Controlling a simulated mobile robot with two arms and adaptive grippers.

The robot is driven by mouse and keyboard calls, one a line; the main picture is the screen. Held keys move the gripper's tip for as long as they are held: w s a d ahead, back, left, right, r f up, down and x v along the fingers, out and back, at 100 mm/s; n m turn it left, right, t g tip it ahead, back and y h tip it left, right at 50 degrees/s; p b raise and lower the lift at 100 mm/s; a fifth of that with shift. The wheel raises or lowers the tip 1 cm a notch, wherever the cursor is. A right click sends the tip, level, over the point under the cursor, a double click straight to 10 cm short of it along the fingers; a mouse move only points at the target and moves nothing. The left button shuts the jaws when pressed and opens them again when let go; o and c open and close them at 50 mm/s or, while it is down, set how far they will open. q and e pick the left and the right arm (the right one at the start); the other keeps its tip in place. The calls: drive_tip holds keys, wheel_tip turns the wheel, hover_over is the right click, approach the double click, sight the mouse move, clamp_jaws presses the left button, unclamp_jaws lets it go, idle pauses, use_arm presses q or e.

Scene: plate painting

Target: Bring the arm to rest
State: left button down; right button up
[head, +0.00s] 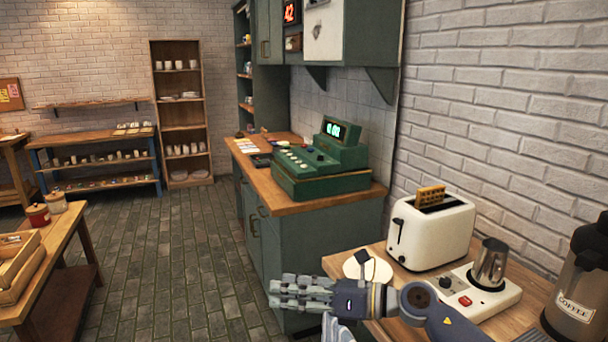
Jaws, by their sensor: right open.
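My right gripper (290,293) reaches in from the lower right, pointing left. It is open and holds nothing that shows. It hangs in front of the wooden counter (389,256), near the counter's left end. My left gripper does not show. A round white plate (358,267) lies on the counter just behind my right wrist, and the wrist partly hides it.
A cream toaster (448,232), a hot plate (478,294) with a metal jug (490,262) and a coffee urn (584,280) crowd the right counter. A green cash register (340,148) stands farther back. The tiled floor (165,265) is clear left of my gripper.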

drive_tip(key=d+r+m+t+h, duration=0.25)
drive_tip(key=m+t, duration=0.35)
drive_tip(key=m, duration=0.4)
drive_tip(key=d+r+m+t+h, duration=0.1)
drive_tip(key=d+m+t, duration=0.2)
drive_tip(key=m+t, duration=0.5)
drive_tip(key=s+d+f+m+g+h, duration=0.2)
drive_tip(key=s+d+f+m+h, duration=0.1)
drive_tip(key=d+f+m+h, duration=0.45)
drive_tip(key=s+d+f+m+g+h, duration=0.2)
drive_tip(key=s+d+f+m+h, duration=0.15)
drive_tip(key=d+f+m, duration=0.4)
drive_tip(key=s+d+f+m+g, duration=0.1)
drive_tip(key=s+f+m+g, duration=0.3)
drive_tip(key=s, duration=0.5)
drive_tip(key=s+d+f+m+g+h, duration=0.1)
drive_tip(key=s+f+m+g, duration=0.25)
drive_tip(key=s+f, duration=0.4)
drive_tip(key=s+d+f+m+g, duration=0.1)
drive_tip(key=s+f+m+g, duration=0.25)
drive_tip(key=s, duration=0.65)
wheel_tip(320, 180, down, 26)
drive_tip(key=s+g, duration=0.1)
drive_tip(key=g, duration=0.1)
drive_tip(key=s+d+f+n+g, duration=0.1)
drive_tip(key=s+d+f, duration=0.1)
drive_tip(key=s+f, duration=1.4)
drive_tip(key=shift+s+d+f, duration=0.35)
drive_tip(key=shift+s+f, duration=0.05)
drive_tip(key=shift+s, duration=0.2)
